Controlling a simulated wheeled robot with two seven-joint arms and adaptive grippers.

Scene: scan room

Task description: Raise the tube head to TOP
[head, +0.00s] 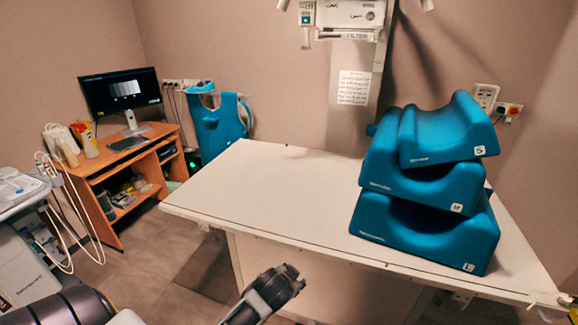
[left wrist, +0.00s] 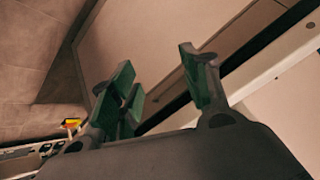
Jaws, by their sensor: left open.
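The tube head (head: 345,14) is a white and grey unit at the top edge of the head view. It sits on a pale upright column (head: 352,90) against the back wall, and its upper part is cut off by the frame. My left gripper (head: 284,277) is low in the head view, in front of the table's near edge and far from the tube head. In the left wrist view, the left gripper (left wrist: 160,84) shows green-padded fingers spread apart with nothing between them.
A white table (head: 260,190) lies between me and the column. Stacked blue cushions (head: 425,185) marked S, M and L stand on its right. A wooden desk (head: 140,165) with a monitor (head: 120,92) is at left, beside a white cart (head: 22,270). The table's left half is clear.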

